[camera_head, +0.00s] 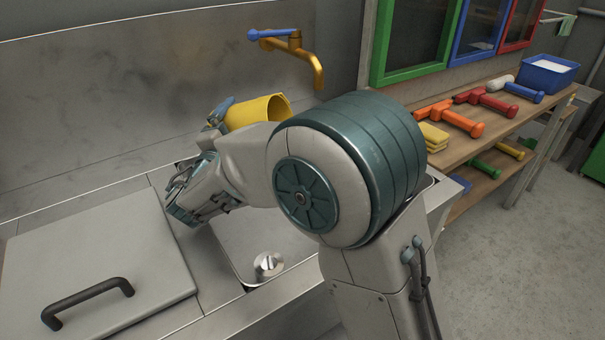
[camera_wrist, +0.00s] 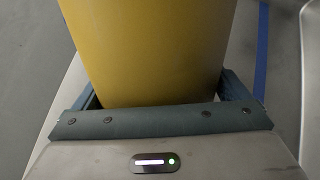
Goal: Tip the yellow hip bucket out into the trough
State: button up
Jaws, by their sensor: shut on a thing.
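The yellow bucket (camera_head: 258,111) is held above the steel trough (camera_head: 254,233), tilted over with its open end toward the right. My gripper (camera_head: 221,113) is shut on it, with part of one finger showing at its left end. The bucket also fills the upper middle of the wrist view (camera_wrist: 147,50), between the two fingers of my gripper (camera_wrist: 158,88). My arm hides part of the trough. A round metal drain fitting shows on the trough floor.
A brass tap with a blue lever (camera_head: 290,50) is on the wall above the bucket. A grey lid with a black handle (camera_head: 87,300) lies at left. A wooden shelf (camera_head: 500,143) at right carries colored hose nozzles and a blue tub (camera_head: 548,74).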

jog(key=shift+s+d+r+m, duration=0.1)
jog(key=shift+d+m, duration=0.35)
jog(key=shift+m, duration=0.15)
jog(key=shift+s+d+m+h+b, duration=0.15)
jog(key=shift+d+m+h+b, duration=0.15)
jog(key=shift+m+h+b, duration=0.15)
jog(key=shift+d+m+b, duration=0.2)
jog(key=shift+m+b, duration=0.35)
jog(key=shift+b, duration=0.65)
jog(key=shift+a, duration=0.1)
jog(key=shift+a, duration=0.25)
jog(key=shift+a+b, duration=0.1)
jog(key=shift+b, duration=0.45)
jog(key=shift+s+d+m+h+b, duration=0.2)
jog(key=shift+m+b, duration=0.5)
jog(key=shift+b, duration=0.55)
jog(key=shift+w+d+m+h+b, duration=0.1)
jog(key=shift+d+m+b, duration=0.2)
jog(key=shift+m+b, duration=0.7)
